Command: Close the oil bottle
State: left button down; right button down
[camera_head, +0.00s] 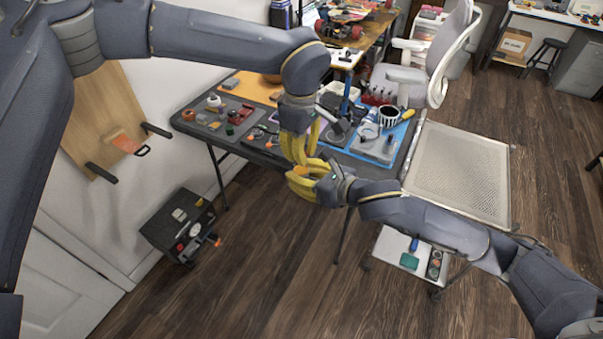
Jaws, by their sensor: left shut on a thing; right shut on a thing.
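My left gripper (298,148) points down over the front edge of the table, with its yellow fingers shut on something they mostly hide. My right gripper (304,181) comes in from the right just below it. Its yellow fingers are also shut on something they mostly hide. The two grippers are very close together, and I cannot tell whether they touch. A little orange shows between the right gripper's fingers. I cannot clearly make out the oil bottle or its cap, nor tell which gripper holds which.
The dark table (262,146) behind the grippers carries many small tools and parts, with a striped cup (389,116) on its right side. A mesh-topped surface (460,172) stands to the right. A black toolbox (180,226) is on the floor at left. Open floor lies in front.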

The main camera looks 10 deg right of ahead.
pick_arm(q)
jog(key=c, duration=1.4)
grip_release()
notch_tip(320, 180, up, 12)
